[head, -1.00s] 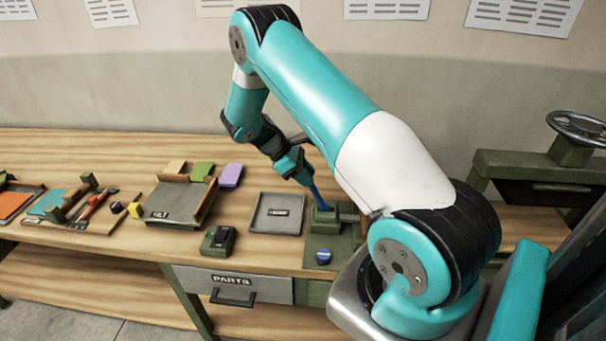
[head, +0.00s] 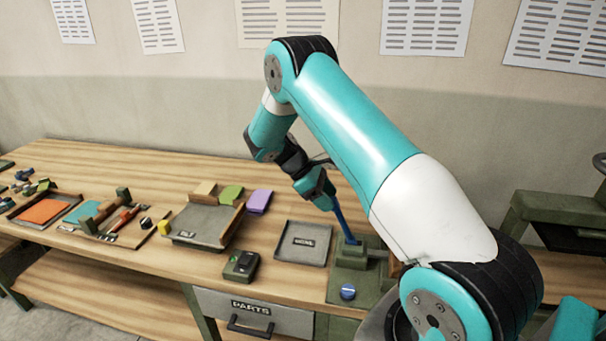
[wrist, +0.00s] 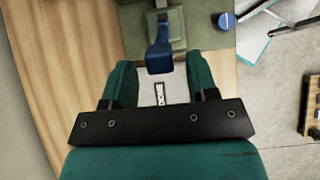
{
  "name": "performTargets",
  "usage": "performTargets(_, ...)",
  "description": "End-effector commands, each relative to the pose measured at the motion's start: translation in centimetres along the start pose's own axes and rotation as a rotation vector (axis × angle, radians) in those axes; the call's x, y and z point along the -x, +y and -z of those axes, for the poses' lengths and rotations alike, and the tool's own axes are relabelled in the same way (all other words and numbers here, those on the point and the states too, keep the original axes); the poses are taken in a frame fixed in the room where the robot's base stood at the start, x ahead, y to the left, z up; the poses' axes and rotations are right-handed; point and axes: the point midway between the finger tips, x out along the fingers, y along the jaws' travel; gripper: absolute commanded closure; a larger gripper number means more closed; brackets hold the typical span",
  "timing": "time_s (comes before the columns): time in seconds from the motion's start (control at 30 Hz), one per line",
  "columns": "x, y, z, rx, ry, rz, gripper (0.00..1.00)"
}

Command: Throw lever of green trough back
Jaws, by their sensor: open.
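The green trough (head: 345,285) stands at the right end of the wooden bench, with a blue lever (head: 341,222) rising tilted from it. In the wrist view the blue lever (wrist: 158,52) comes from the green trough (wrist: 190,15) at the top, and its broad end lies just ahead of and between the fingertips. My gripper (head: 320,192) is at the lever's upper end; in the wrist view its two green fingers (wrist: 160,72) are spread apart with nothing clamped between them. I cannot tell whether a finger touches the lever. My gripper partly hides the lever's top in the head view.
A blue round knob (head: 347,292) sits at the trough's front. A shallow grey tray (head: 318,258) and a dark box with a button (head: 241,265) are to the left. A grey tray with coloured blocks (head: 195,236) stands farther left. The PARTS drawer (head: 285,317) is under the bench front.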

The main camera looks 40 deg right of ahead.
Motion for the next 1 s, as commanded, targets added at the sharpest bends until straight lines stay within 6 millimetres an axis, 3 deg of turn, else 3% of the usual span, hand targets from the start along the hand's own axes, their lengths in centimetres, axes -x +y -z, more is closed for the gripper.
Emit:
performTargets(0.3, 8.6, 0.0, 0.1, -0.001, 0.005, -0.004, 0.47)
performTargets(0.47, 11.9, -0.1, -0.2, 0.000, 0.004, -0.001, 0.47)
performTargets(0.7, 13.6, 0.0, -0.3, 0.001, 0.003, -0.002, 0.47)
performTargets(1.0, 13.9, -0.1, 0.0, 0.001, 0.003, -0.002, 0.47)
